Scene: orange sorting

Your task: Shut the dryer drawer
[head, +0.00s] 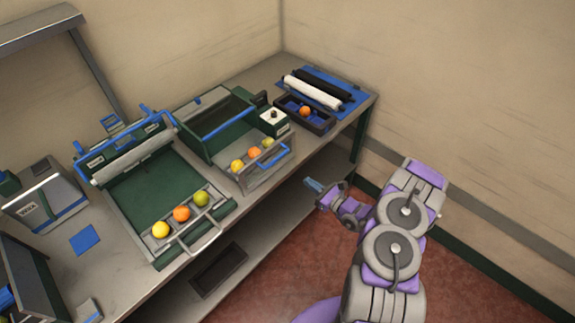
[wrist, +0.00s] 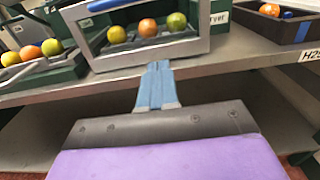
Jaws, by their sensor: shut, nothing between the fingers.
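The dryer drawer (head: 268,176) stands pulled out of its dark green housing (head: 205,139) on the bench, with its grey front toward the bench edge. It holds a yellow, an orange and a greenish fruit in a row. In the wrist view, the drawer's grey front (wrist: 150,56) is just beyond my fingers, beside a label that is partly cut off. My gripper (head: 313,184) is shut and empty, in front of the bench and to the right of the drawer front. Its blue fingers (wrist: 159,66) point toward the drawer; I cannot tell whether they touch it.
To the left, a green tray with a handle (head: 207,239) holds several fruits. To the right are a small white box (head: 273,121) and a dark bin (head: 318,122) with one orange. The bench's front edge (head: 308,160) and a lower shelf lie near my gripper.

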